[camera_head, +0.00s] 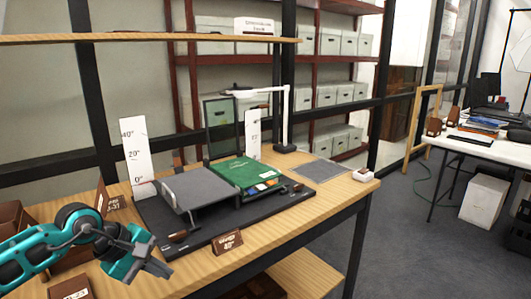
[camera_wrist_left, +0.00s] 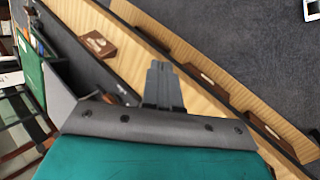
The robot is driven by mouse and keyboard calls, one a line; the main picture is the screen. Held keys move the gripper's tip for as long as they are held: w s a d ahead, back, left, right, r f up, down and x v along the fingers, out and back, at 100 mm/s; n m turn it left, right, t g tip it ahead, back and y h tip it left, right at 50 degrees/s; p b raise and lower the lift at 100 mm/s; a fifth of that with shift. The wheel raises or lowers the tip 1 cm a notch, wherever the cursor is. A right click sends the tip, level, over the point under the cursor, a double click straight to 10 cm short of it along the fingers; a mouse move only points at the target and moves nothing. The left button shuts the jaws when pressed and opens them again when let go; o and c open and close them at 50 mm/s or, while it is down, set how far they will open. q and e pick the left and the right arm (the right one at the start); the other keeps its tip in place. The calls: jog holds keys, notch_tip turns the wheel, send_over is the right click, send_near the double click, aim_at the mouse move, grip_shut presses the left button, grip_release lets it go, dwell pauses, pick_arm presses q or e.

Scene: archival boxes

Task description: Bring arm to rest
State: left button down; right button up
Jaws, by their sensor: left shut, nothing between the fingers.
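My left arm comes in from the lower left in the head view. Its gripper (camera_head: 158,262) is over the front left of the wooden table, beside the dark mat, and holds nothing. In the left wrist view the gripper fingers (camera_wrist_left: 162,85) are together, with the table edge and grey floor behind them. My right gripper is not in view.
A white lamp (camera_head: 285,120) stands at the back. A brown box (camera_head: 75,288) is near my arm.

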pick_arm(q)
jog(key=s+d+r+n+t+h, duration=0.1)
jog(key=s+d+n+h, duration=0.2)
jog(key=d+n+h, duration=0.35)
jog(key=s+d+r+n+t+h, duration=0.1)
jog(key=s+d+n+h, duration=0.3)
jog(key=d+n, duration=0.5)
jog(key=s+a+f+m+t+y, duration=0.1)
jog(key=s+a+f+m+y, duration=0.2)
jog(key=f+m, duration=0.3)
jog(key=s+a+f+m+t+y+p, duration=0.1)
jog(key=s+a+f+m+y, duration=0.3)
jog(key=m, duration=0.9)
jog(key=s+a+f+m+t+y+p, duration=0.1)
jog(key=s+a+f+m+t+y, duration=0.1)
jog(key=s+f+m+y, duration=0.4)
notch_tip(320, 180, down, 4)
jog(key=a+m+y, duration=0.1)
jog(key=m, duration=0.3)
jog(key=shift+s+a+f, duration=0.15)
jog(key=shift+s+f, duration=0.05)
jog(key=shift+s, duration=0.2)
